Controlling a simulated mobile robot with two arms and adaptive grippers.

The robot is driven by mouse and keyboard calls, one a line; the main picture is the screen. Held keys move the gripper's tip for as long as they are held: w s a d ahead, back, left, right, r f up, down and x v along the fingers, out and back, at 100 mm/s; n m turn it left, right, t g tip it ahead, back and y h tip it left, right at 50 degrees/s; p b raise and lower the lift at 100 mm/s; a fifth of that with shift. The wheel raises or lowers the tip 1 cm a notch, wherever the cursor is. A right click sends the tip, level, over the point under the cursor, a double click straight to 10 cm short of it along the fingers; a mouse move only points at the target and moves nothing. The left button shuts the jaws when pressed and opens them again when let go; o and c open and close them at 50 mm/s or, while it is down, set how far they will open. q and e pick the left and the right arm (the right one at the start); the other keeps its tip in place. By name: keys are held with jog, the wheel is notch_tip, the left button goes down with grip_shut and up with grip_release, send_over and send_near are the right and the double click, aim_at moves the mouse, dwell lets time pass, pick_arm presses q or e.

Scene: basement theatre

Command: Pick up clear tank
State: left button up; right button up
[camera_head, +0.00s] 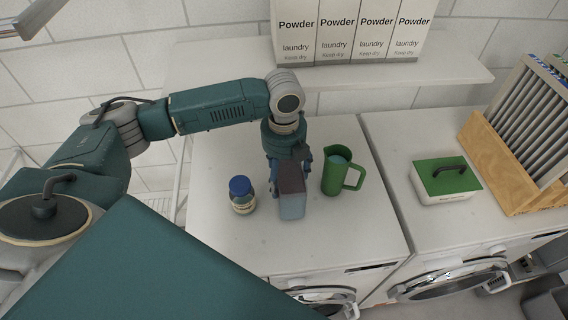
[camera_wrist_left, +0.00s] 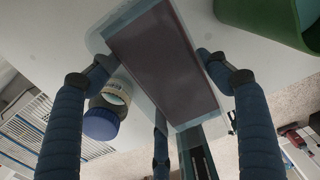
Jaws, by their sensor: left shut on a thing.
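The clear tank (camera_head: 292,205) is a small bluish see-through box with a dark brown top, upright on the white machine top (camera_head: 235,240) in the head view. In the left wrist view the tank (camera_wrist_left: 165,60) fills the middle, its dark top facing the camera. My left gripper (camera_head: 288,172) reaches down over it from behind, its blue fingers (camera_wrist_left: 158,66) on either side, shut on the tank. I cannot tell whether the tank is lifted. My right gripper is not in view.
A blue-capped jar (camera_head: 241,196) stands close left of the tank, a green jug (camera_head: 341,172) close right. A green-lidded box (camera_head: 446,180) and a wooden rack (camera_head: 505,160) stand farther right. Powder boxes (camera_head: 345,35) line the shelf behind. The machine's front top is clear.

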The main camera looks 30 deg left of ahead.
pick_arm(q)
jog(key=shift+w+f, duration=0.1)
jog(key=shift+f, duration=0.3)
jog(key=shift+f, duration=0.1)
jog(key=o, duration=2)
